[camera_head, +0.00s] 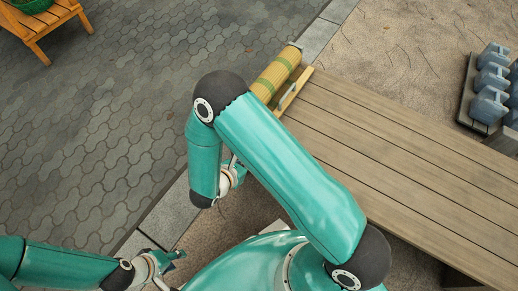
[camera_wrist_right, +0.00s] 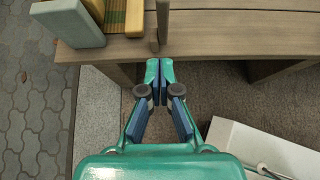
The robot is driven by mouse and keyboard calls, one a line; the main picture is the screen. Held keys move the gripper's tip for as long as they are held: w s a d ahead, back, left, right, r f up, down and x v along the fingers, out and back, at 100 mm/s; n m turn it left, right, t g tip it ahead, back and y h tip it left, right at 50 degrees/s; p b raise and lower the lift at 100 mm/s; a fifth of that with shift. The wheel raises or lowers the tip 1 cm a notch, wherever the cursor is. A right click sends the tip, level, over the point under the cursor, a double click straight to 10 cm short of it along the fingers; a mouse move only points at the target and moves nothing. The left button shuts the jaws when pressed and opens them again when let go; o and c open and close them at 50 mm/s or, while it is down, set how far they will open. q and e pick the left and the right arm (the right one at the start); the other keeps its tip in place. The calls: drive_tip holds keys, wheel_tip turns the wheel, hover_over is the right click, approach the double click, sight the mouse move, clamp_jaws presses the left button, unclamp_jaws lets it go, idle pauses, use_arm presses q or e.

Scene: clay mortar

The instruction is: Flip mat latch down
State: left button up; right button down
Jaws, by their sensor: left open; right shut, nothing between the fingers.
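The rolled mat (camera_head: 278,77), yellow with green stripes, lies at the far left end of the wooden bench (camera_head: 400,155). It also shows at the top of the right wrist view (camera_wrist_right: 115,15), cut by the edge. A pale wooden bar (camera_head: 294,92) runs beside it. A narrow brown bar (camera_wrist_right: 163,20) beside the mat may be the latch; I cannot tell for sure. My right gripper (camera_wrist_right: 153,66) is shut and empty, its tips by the bench's edge, below the mat; my arm hides its fingers in the head view. My left gripper (camera_head: 172,260) is open and empty, low, away from the mat.
A grey block (camera_wrist_right: 68,22) stands at the mat's end. Grey weights (camera_head: 490,85) sit on a rack at the far right. A wooden stool (camera_head: 45,25) stands at the top left. A white box (camera_wrist_right: 260,150) is at lower right in the wrist view. The paving on the left is clear.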

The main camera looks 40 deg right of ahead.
drive_tip(key=d, duration=0.1)
drive_tip(key=w+d, duration=0.1)
drive_tip(key=d, duration=0.2)
drive_tip(key=shift+w+d+r, duration=0.1)
drive_tip(key=shift+w+d, duration=0.1)
drive_tip(key=shift+w, duration=0.2)
